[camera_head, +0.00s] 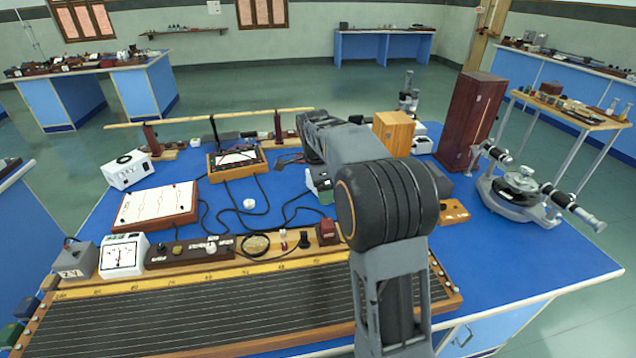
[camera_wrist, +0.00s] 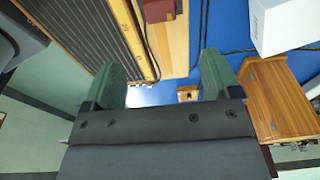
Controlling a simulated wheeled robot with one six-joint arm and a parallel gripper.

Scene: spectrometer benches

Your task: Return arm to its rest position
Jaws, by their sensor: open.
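My arm (camera_head: 385,205) rises from the bottom of the head view, bends at a thick black joint and reaches back over the blue bench. My gripper (camera_wrist: 162,82) shows in the wrist view with its two green fingers wide apart and nothing between them. In the head view I cannot clearly make out the fingers behind the arm. Below and beyond the gripper lie the long wire board (camera_wrist: 95,35), a small wooden block (camera_wrist: 187,93) and a wooden box (camera_wrist: 275,98) on the blue bench top.
The spectrometer (camera_head: 520,187) stands at the bench's right, near a tall dark wooden case (camera_head: 470,120). A white-faced meter box (camera_head: 155,206), a dial meter (camera_head: 123,255) and cables crowd the left. The wire board (camera_head: 210,315) fills the front. Blue bench top (camera_head: 500,258) is bare at right front.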

